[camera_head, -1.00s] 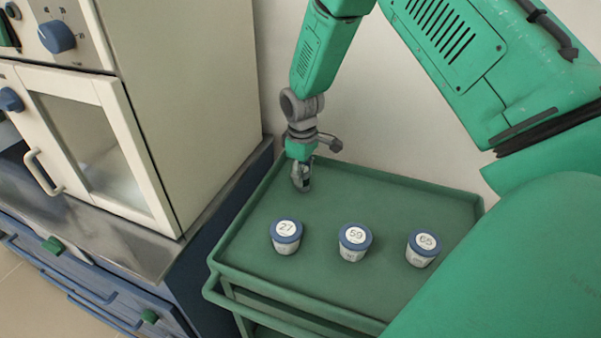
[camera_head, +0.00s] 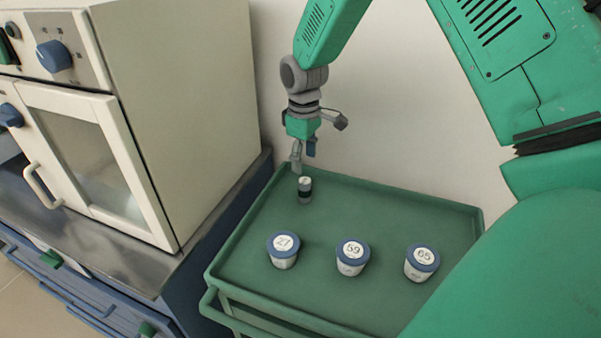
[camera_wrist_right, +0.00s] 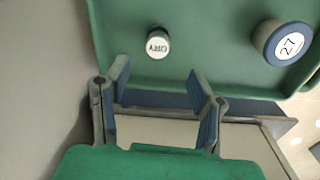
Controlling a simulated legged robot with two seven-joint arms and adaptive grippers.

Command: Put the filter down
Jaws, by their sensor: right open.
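The filter is most likely the small black cylinder with a white top (camera_head: 305,189), standing upright on the green tray cart (camera_head: 400,198) near its back left corner. In the right wrist view its white top (camera_wrist_right: 157,42) carries lettering, apparently "DRY". My right gripper (camera_head: 303,158) is just above and behind the cylinder, apart from it. The right wrist view shows its two fingers (camera_wrist_right: 160,90) spread wide with nothing between them. My left gripper is not in view.
Three blue-lidded cups stand along the tray's front: 27 (camera_head: 284,250), 59 (camera_head: 352,256) and 65 (camera_head: 422,262). A cream furnace (camera_head: 190,110) on a metal-topped bench is at the left. A wall rises behind the cart. The tray's middle is clear.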

